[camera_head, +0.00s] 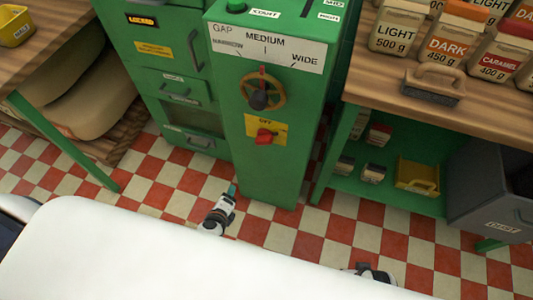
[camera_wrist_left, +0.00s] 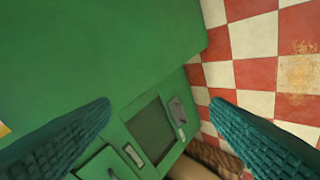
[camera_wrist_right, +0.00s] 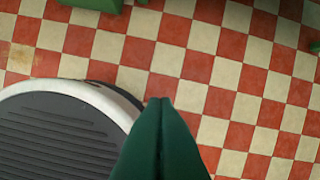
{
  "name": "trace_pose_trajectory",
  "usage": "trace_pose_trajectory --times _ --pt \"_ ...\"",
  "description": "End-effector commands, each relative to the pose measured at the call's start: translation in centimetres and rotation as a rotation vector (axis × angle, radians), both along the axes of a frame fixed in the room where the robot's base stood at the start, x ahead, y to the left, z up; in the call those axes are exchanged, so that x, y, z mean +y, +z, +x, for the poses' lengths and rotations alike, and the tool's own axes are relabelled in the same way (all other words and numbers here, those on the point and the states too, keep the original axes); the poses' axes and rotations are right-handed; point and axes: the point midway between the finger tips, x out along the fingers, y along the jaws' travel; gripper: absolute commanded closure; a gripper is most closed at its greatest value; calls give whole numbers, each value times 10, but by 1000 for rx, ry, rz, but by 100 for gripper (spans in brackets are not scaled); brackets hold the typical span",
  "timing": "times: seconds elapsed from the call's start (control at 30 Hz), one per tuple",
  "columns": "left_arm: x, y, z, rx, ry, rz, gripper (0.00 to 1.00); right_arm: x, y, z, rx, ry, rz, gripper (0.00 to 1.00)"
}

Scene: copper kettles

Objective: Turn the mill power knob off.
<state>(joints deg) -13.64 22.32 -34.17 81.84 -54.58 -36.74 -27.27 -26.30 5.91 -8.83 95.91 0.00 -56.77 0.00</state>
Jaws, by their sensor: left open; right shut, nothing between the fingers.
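The mill (camera_head: 265,175) is a tall green cabinet in the middle of the head view. Its red power knob (camera_head: 265,136) sits on a yellow plate (camera_head: 280,128) on the front face; the word OFF shows above the knob. Above it is a brass gap wheel (camera_head: 263,93) with a dark hub and red pointer. My left gripper (camera_head: 232,190) is low in front of the mill, below the knob and apart from it. The left wrist view shows its open teal fingers (camera_wrist_left: 160,118) with nothing between them. My right gripper (camera_wrist_right: 159,103) is shut and empty above the floor.
Green drawers (camera_head: 180,95) stand left of the mill. A wooden counter (camera_head: 390,95) with labelled bags and a brush (camera_head: 434,85) is on the right, a grey bin (camera_head: 490,185) below it. A wooden table with sacks (camera_head: 95,105) stands at left. Checkered floor (camera_head: 330,235) is clear in front.

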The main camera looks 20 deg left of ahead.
Motion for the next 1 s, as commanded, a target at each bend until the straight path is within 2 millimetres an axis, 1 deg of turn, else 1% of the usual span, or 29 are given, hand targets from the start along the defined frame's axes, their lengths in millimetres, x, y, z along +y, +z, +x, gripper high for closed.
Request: trace_pose_trajectory --times 0.03,0.07,0.1,0.13,0.17,0.2,0.3,0.4,0.53,0.63,1.0 --pt "-12 8 16 -91 -100 93 29 2 3 9 -22 -2 3 100" --pt "-20 22 23 -144 -151 150 29 2 13 12 -28 -3 4 100" --pt "-30 41 30 -215 -211 223 29 2 26 15 -37 -5 5 100" --pt "-38 55 33 -267 -250 271 29 2 35 17 -44 -6 5 100" --pt "-45 68 36 -317 -282 315 29 2 44 18 -48 -7 4 100" --pt "-54 85 37 -378 -318 369 29 1 56 18 -54 -8 5 100" --pt "-70 120 35 -504 -373 471 29 0 80 16 -67 -11 5 100" --pt "-79 143 32 -580 -396 529 29 0 95 13 -74 -12 5 100" --pt "-84 156 34 -620 -406 559 29 -1 105 11 -77 -13 5 100" --pt "-85 158 46 -623 -404 561 29 -1 107 11 -77 -13 5 100" --pt "-87 157 119 -622 -404 559 29 -1 117 9 -84 -14 5 100"
